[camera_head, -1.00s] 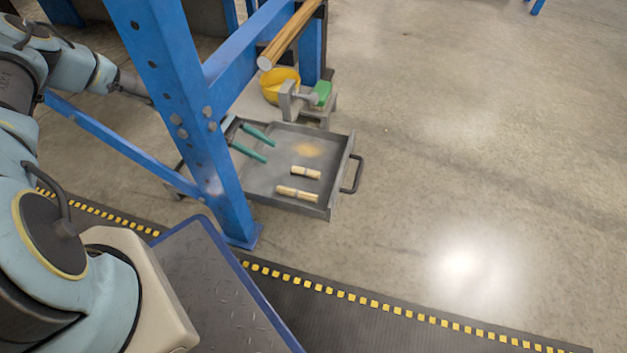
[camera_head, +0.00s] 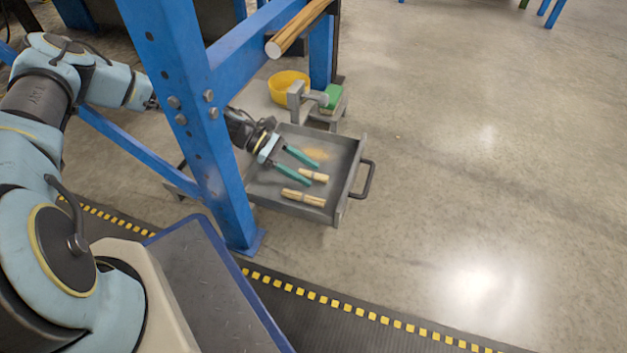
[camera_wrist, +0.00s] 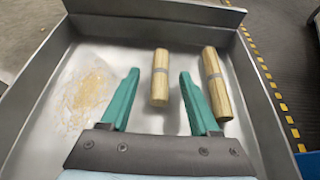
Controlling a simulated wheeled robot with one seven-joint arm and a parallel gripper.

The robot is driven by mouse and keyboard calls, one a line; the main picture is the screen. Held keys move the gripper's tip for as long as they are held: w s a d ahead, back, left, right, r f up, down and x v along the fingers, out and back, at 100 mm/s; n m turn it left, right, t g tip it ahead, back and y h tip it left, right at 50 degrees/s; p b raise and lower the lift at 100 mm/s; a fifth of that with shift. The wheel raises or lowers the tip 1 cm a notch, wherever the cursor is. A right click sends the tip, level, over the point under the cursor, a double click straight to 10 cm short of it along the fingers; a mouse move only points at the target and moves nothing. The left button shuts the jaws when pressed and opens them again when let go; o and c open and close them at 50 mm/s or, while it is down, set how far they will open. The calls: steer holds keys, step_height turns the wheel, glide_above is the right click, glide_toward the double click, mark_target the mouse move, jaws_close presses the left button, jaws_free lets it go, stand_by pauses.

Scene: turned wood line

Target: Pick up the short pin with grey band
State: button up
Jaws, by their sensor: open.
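The short pin with grey band (camera_wrist: 160,78) lies in the grey metal tray (camera_head: 345,195). In the wrist view it sits between and just beyond the two open teal fingers of my gripper (camera_wrist: 158,98), touching neither as far as I can tell. In the head view the short pin (camera_head: 316,176) shows just ahead of my gripper (camera_head: 304,170), partly hidden by a finger. A longer pin with a grey band (camera_wrist: 216,84) lies to its right in the wrist view, close to the right finger. It also shows in the head view (camera_head: 304,198).
A pale patch of sawdust (camera_wrist: 84,98) lies on the tray floor, left of the fingers in the wrist view. The tray has raised walls and a handle (camera_head: 364,182). A yellow bowl (camera_head: 287,90) is behind the tray.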

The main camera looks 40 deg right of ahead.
steer(key=shift+s, duration=0.1)
steer(key=shift+c, duration=0.2)
jaws_close()
stand_by(0.4)
